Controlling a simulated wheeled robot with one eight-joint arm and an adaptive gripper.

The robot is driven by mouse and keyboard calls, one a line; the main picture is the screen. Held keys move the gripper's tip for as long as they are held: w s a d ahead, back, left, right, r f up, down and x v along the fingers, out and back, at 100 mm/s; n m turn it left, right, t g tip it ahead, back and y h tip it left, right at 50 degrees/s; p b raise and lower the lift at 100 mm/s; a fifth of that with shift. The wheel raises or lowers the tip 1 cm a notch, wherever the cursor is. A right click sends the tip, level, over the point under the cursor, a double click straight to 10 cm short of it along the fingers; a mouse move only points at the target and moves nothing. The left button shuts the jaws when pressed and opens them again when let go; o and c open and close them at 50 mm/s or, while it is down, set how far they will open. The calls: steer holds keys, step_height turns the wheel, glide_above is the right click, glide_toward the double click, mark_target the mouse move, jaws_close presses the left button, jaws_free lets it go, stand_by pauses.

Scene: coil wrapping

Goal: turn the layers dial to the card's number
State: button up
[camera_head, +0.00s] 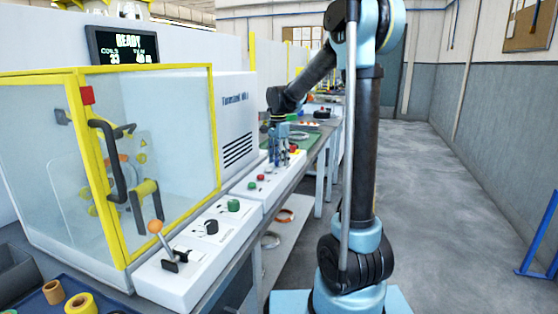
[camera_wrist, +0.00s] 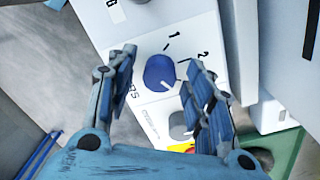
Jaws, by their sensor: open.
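In the wrist view a round blue dial (camera_wrist: 157,70) with a short white pointer mark sits on a white panel. The numerals 1 and 2 (camera_wrist: 205,53) are printed beside it; any further numeral is hidden behind the right finger. The pointer mark is on the dial's lower right part. My gripper (camera_wrist: 162,60) is open, one finger on each side of the dial; I cannot tell whether either touches it. In the head view my gripper (camera_head: 280,158) is low over the far control panel and hides the dial. I cannot make out a card with a readable number.
A glass cabinet with a yellow frame (camera_head: 213,120) stands left, under a READY display (camera_head: 125,46). Nearer panels carry a green button (camera_head: 234,205), a black knob (camera_head: 211,227) and an orange-tipped lever (camera_head: 156,228).

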steer(key=c, duration=1.1)
steer(key=shift+n, duration=0.3)
steer(key=n, duration=0.4)
steer(key=shift+n, duration=0.3)
steer(key=n, duration=0.4)
steer(key=shift+n, duration=0.3)
steer(key=n, duration=0.3)
steer(key=shift+a+n, duration=0.1)
steer(key=shift+n, duration=0.2)
steer(key=n, duration=0.3)
steer(key=shift+n, duration=0.3)
steer(key=n, duration=0.7)
